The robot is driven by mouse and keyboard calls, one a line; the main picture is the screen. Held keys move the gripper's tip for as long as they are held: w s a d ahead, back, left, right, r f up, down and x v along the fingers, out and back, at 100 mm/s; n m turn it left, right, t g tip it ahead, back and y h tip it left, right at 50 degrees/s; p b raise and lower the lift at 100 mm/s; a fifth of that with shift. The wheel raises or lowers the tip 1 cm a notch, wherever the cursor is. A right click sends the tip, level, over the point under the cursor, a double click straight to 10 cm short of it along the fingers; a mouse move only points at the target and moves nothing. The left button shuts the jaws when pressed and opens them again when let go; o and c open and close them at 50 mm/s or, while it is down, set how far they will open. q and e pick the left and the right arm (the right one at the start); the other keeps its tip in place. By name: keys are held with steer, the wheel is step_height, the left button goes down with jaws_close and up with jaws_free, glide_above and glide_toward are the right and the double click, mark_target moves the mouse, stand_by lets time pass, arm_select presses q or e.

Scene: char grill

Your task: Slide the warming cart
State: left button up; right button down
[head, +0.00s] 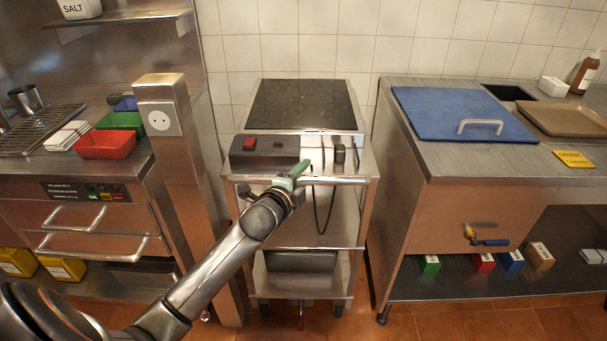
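The warming cart (263,205) stands in the middle of the head view, a steel cart on casters with a dark glass plate (303,104) on top. A dark control box with a red switch (264,152) sits at the front left of its top. A handle bar (345,181) runs along its front edge. My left gripper (299,170) is at the middle of this bar, with green fingertips over or at it. The wrist hides part of the bar, and I cannot tell whether the fingers are closed on it. My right gripper is out of view.
A steel post with a socket (160,121) stands close on the cart's left, beside a counter with red (105,145) and green trays. A steel counter with a blue board (461,114) is on the right, a narrow gap away. A cable (322,217) hangs at the cart's front.

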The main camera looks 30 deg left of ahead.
arm_select(q)
jaws_close()
stand_by(1.1)
